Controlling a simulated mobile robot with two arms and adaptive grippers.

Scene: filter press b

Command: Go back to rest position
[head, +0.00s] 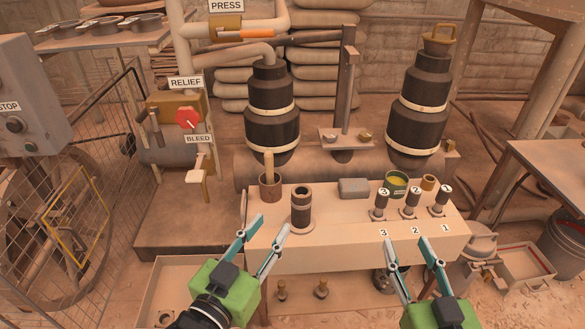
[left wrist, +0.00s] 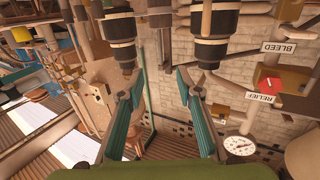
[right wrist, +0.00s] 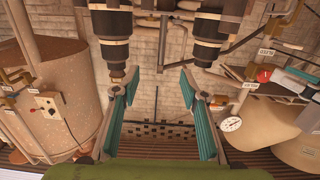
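My left gripper (head: 268,232) is open and empty in the head view, in front of the bench's left part. Its two spread fingers also show in the left wrist view (left wrist: 158,82), with nothing between them. My right gripper (head: 407,250) is open and empty in front of the bench's right part, below the number labels. Its fingers are spread apart in the right wrist view (right wrist: 158,82) too. Both grippers appear clear of the objects on the bench.
The bench (head: 340,232) carries a dark cylinder (head: 301,208), a cup with a stick (head: 270,185), a grey block (head: 354,188), a green-rimmed tin (head: 396,184) and numbered valves (head: 409,207). Behind stand two black vessels (head: 271,110). A red valve knob (head: 187,118) is left. A wire cage (head: 75,215) stands far left.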

